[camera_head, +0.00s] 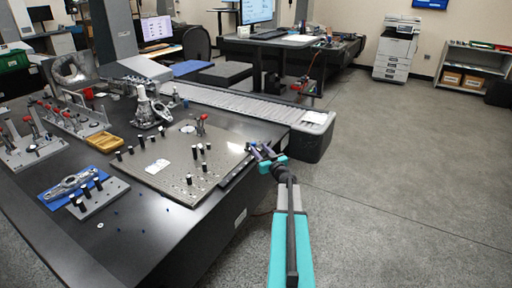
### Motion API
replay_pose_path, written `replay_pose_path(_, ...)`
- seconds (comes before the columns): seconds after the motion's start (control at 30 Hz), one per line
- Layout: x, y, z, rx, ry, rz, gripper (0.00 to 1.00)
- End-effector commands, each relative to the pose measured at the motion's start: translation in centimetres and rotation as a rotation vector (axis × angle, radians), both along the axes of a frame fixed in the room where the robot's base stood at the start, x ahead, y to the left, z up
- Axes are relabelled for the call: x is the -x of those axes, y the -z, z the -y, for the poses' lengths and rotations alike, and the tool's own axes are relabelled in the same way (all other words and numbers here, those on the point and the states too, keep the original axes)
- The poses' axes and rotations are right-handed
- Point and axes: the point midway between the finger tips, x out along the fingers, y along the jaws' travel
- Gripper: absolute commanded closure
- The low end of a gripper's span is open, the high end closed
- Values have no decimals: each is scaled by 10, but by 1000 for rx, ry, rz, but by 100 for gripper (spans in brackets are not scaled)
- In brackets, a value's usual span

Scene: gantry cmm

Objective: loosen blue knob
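My gripper (260,151) is at the end of my teal and grey arm, by the right edge of the metal fixture plate (181,182) on the dark measuring table. Its two dark fingers look spread apart, and I see nothing clearly held between them. I cannot make out a blue knob for certain; something small and dark bluish is at the fingers, but it is too small to tell from the fingers themselves. The plate carries several black-topped posts and a red-handled clamp (201,125).
The dark table (150,228) also holds a blue pad (50,203) with a metal part, a yellow tray (103,142), and red-handled clamps at left. A ribbed grey rail cover (235,100) runs behind the plate. Open floor (400,190) lies to the right.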

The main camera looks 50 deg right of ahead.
Motion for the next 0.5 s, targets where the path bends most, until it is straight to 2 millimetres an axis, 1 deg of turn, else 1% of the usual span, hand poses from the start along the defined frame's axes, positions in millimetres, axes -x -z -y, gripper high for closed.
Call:
replay_pose_path(0.03,-7,0,3,0,-1,0,61)
replay_pose_path(0.2,-22,0,8,0,-1,0,61)
replay_pose_path(0.33,-31,0,12,0,0,0,61)
replay_pose_path(0.5,-37,0,13,-1,0,0,61)
